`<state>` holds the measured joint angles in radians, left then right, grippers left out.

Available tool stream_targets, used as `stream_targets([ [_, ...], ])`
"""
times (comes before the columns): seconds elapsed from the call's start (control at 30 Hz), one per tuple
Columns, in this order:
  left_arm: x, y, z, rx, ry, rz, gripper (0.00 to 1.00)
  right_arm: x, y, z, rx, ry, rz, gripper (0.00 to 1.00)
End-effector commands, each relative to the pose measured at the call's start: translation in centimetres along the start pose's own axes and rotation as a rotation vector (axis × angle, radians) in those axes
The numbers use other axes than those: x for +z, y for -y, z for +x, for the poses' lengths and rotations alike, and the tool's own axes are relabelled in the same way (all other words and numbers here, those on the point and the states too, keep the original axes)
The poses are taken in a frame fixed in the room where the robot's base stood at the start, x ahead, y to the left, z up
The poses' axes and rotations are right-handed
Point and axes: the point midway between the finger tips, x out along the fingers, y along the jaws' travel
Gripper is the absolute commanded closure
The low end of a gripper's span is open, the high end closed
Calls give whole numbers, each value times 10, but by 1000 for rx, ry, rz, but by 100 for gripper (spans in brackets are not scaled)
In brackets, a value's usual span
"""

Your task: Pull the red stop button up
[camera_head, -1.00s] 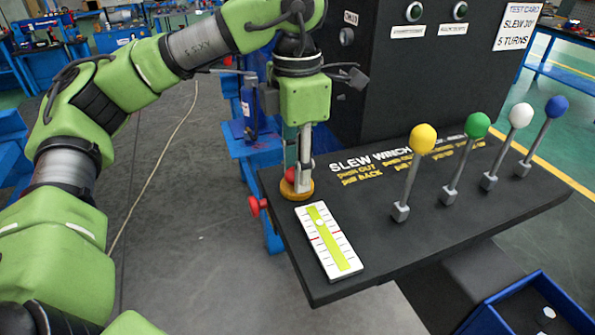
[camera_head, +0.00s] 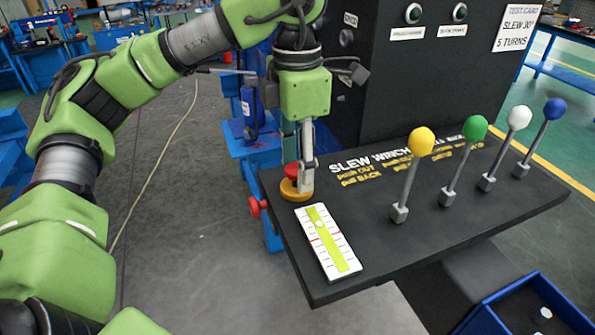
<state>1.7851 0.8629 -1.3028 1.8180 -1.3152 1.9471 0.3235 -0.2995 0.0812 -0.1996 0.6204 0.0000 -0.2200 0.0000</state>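The red stop button (camera_head: 291,170) stands on a round yellow base (camera_head: 290,193) at the back left corner of the black control panel. My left gripper (camera_head: 307,186) points down with its fingertips low beside the button, over the right part of the yellow base. The fingers overlap in this view, so I cannot tell their gap or whether they touch the button. The button's right side is partly hidden behind them. My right gripper is out of view.
A white gauge with a yellow-green strip (camera_head: 328,240) lies in front of the button. Levers with yellow (camera_head: 420,141), green, white and blue knobs stand to the right. A red knob (camera_head: 254,207) sticks out from the panel's left edge. A black cabinet (camera_head: 400,75) rises behind.

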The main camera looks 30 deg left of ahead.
Motion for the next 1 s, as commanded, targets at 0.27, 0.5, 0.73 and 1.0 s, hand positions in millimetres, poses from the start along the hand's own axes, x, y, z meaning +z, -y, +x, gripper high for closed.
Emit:
stream_targets([
  [0.27, 0, 0, 0, 0, -1, 0, 56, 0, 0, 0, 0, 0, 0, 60],
  [0.5, 0, 0, -15, 0, 0, 0, 56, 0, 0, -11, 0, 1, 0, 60],
  [0.73, 0, 0, -39, -1, 0, 0, 56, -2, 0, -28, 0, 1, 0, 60],
  [1.0, 0, 0, -66, -1, -1, 1, 56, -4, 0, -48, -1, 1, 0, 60],
])
